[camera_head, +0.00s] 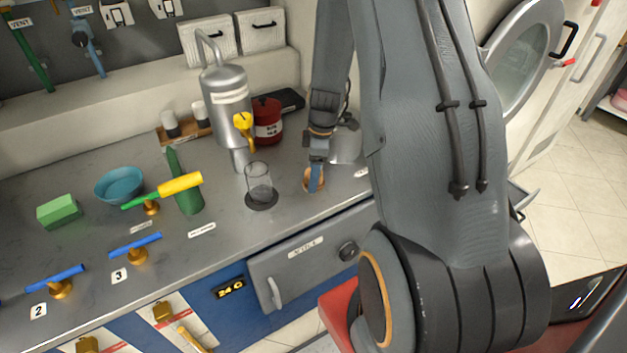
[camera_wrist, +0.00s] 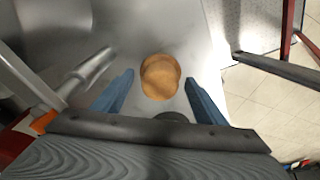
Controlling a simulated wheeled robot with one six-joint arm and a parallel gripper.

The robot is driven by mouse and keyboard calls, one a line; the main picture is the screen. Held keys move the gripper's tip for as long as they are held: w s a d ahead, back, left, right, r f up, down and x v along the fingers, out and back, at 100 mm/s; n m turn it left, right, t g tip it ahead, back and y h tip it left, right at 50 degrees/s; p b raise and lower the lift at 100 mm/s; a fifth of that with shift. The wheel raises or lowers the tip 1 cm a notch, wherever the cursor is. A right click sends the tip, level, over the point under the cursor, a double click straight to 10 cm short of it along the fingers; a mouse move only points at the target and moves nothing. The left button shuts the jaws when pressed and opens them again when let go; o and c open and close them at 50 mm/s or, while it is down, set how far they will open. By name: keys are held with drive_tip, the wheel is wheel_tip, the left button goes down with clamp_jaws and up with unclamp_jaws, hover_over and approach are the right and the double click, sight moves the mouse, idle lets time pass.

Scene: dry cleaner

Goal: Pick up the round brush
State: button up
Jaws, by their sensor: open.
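The round brush shows as a short, round, tan wooden piece (camera_wrist: 160,77) on the grey steel counter in the wrist view. In the head view its tan edge (camera_head: 307,181) shows near the counter's front edge, partly hidden by a blue finger. My gripper (camera_wrist: 160,84) is open, with one blue finger on each side of the brush in the wrist view and a gap on both sides. In the head view my gripper (camera_head: 316,180) points down at the brush. I cannot tell how far the fingertips are above the counter.
A glass beaker (camera_head: 258,182) stands left of my gripper. Behind are a red canister (camera_head: 267,122) and a steel tank (camera_head: 227,105) with a yellow-handled tap. A grey metal scoop-like piece (camera_head: 345,146) lies close behind my gripper. The counter's front edge is close.

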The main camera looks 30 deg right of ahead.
drive_tip(key=c, duration=1.3)
wheel_tip(320, 180, up, 10)
drive_tip(key=b, duration=0.2)
drive_tip(key=shift+f+b, duration=0.25)
drive_tip(key=shift+b, duration=0.05)
drive_tip(key=shift+r, duration=0.25)
